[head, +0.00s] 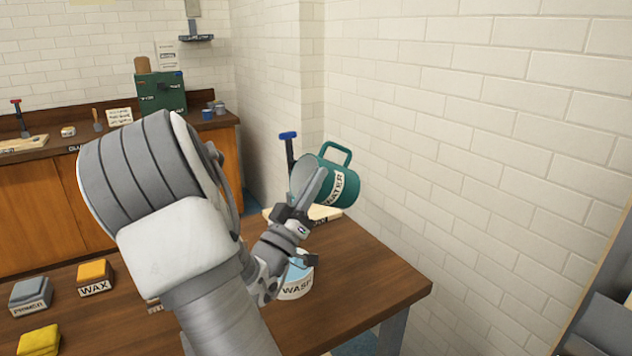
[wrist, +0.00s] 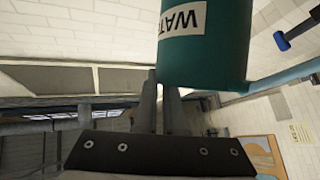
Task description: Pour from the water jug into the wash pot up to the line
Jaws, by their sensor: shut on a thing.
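The teal water jug (head: 345,186), labelled WATER, is held in the air above the table's back right part. It is tipped well over, with its mouth toward the left and its handle upward. My gripper (head: 313,190) is shut on the jug, its fingers crossing the near side. The wrist view shows the jug (wrist: 207,60) close up at the fingers (wrist: 165,105). The white wash pot (head: 296,291) stands on the table below, partly hidden by my wrist. Light blue shows inside it. I cannot make out its line or a stream.
A blue-handled tool (head: 289,150) stands behind the jug, by a pale board (head: 325,213). A wax block (head: 95,277), a primer block (head: 30,295) and a yellow block (head: 38,341) sit at the left. The table's right end (head: 385,285) is clear. A brick wall is close behind.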

